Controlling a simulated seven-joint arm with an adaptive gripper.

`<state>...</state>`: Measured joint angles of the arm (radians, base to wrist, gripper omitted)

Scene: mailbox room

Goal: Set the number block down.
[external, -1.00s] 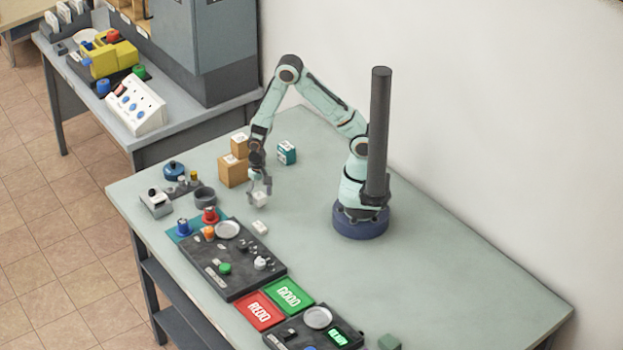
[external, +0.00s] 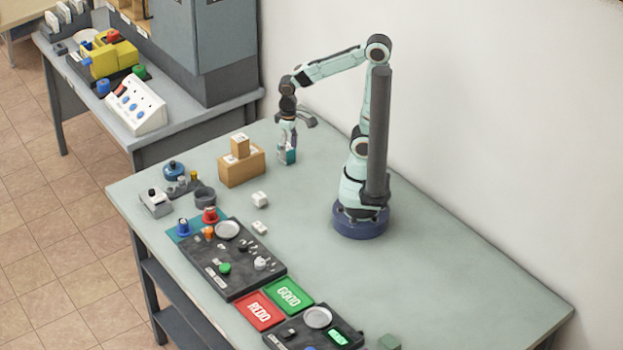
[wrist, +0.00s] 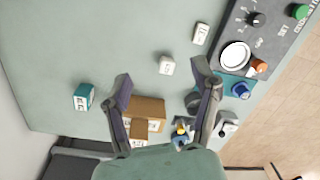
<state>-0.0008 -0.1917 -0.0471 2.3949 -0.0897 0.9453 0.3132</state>
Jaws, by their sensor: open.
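A small white block (external: 260,198) with dark marks rests on the table, also seen between the open fingers' lines of sight in the wrist view (wrist: 166,66). A second white block (external: 260,228) lies nearer the dark panel; it also shows in the wrist view (wrist: 200,34). I cannot read their marks. A teal block (external: 291,157) with white labels stands on the table, partly behind my gripper in the external view; the wrist view shows it apart from the fingers (wrist: 83,97). My gripper (external: 298,136) is open, empty and raised above the table.
Brown boxes (external: 241,170) stand left of my gripper in the external view. A dark control panel (external: 235,285), a red REDO tray (external: 259,311) and a green GOOD tray (external: 288,296) lie toward the front. The table's right side is mostly clear.

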